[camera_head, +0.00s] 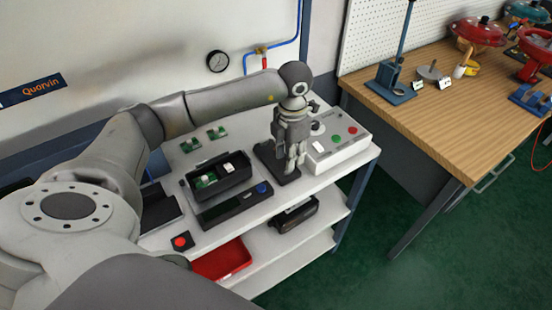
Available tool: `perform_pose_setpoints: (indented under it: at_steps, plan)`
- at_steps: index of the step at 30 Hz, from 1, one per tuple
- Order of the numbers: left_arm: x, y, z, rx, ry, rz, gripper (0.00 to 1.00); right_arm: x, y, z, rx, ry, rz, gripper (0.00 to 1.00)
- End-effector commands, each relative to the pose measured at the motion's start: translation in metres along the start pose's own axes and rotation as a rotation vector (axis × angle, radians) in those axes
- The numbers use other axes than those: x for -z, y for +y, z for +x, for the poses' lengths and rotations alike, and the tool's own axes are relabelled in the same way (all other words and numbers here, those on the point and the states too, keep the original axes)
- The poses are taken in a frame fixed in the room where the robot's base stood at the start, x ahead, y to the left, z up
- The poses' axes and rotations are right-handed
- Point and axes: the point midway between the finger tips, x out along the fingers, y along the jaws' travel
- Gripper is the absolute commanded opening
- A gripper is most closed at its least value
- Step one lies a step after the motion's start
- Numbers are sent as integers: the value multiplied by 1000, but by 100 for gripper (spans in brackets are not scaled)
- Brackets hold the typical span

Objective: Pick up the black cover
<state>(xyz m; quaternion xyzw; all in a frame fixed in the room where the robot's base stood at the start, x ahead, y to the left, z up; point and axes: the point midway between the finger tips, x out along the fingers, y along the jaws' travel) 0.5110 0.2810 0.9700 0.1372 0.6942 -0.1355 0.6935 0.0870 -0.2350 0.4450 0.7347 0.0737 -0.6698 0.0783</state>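A black open box (222,184), likely the valve positioner housing, holds small green and white parts. It stands on the white top of the bench. A flat black piece (266,155), which looks like the black cover, lies to the right of the box. My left gripper (293,168) points down over the right part of this piece and hides some of it. Its fingertips are at or just above the piece; contact cannot be made out. The fingers look close together, but their opening is unclear. My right gripper is out of view.
A black device with a blue knob (236,207) lies in front of the box. A white control box (337,148) with coloured buttons stands close right of my gripper. Green boards (216,133) lie behind. A red tray (222,259) sits below. A wooden workbench (440,120) stands right.

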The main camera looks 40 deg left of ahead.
Motion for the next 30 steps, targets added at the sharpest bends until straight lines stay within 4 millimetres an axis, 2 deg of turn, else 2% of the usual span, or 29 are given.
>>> perform_pose_setpoints:
  at_steps: [7,11,15,23,26,30]
  plan:
    - [0,1,19,3,3,2,30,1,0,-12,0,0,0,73]
    - [-1,4,39,4,4,0,30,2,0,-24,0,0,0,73]
    - [-2,4,57,3,2,1,30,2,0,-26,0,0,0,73]
    - [-2,4,63,2,-1,2,30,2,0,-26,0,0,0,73]
    - [-2,4,62,2,-1,2,21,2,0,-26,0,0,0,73]
    - [-2,4,62,2,-1,2,3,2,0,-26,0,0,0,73]
